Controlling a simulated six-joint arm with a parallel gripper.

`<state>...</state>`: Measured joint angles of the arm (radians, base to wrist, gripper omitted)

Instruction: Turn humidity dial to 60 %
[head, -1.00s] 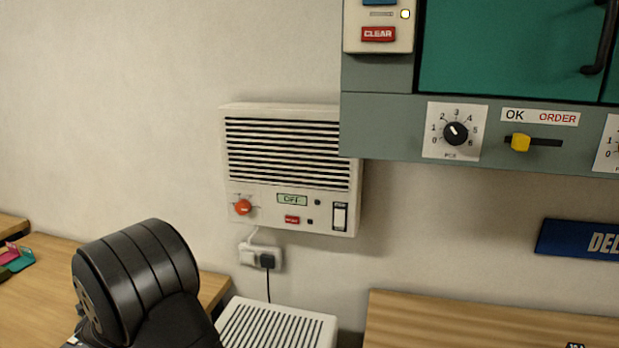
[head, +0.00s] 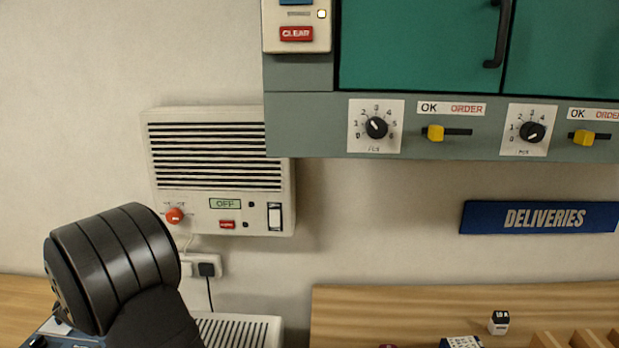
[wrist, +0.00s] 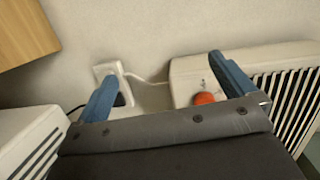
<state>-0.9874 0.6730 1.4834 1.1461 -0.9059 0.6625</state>
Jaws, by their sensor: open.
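The humidity dial (head: 174,215) appears to be the round orange-red knob at the lower left of a white louvred wall unit (head: 146,150). Its scale marks are too small to read. Beside it a small green display (head: 225,203) reads OFF. In the wrist view the dial (wrist: 204,98) shows just left of the right-hand finger, with its lower part close to the gripper body's edge. My gripper (wrist: 164,68) is open and empty, its two blue fingers spread apart. It does not appear to touch the dial. The gripper is out of the head view.
A wall socket with a plug (head: 207,269) sits below the unit, behind the left finger in the wrist view. A white slatted box (head: 270,330) stands lower down. A grey-green cabinet (head: 300,120) with pointer dials overlaps the unit's upper right. Bare wall lies left of the unit.

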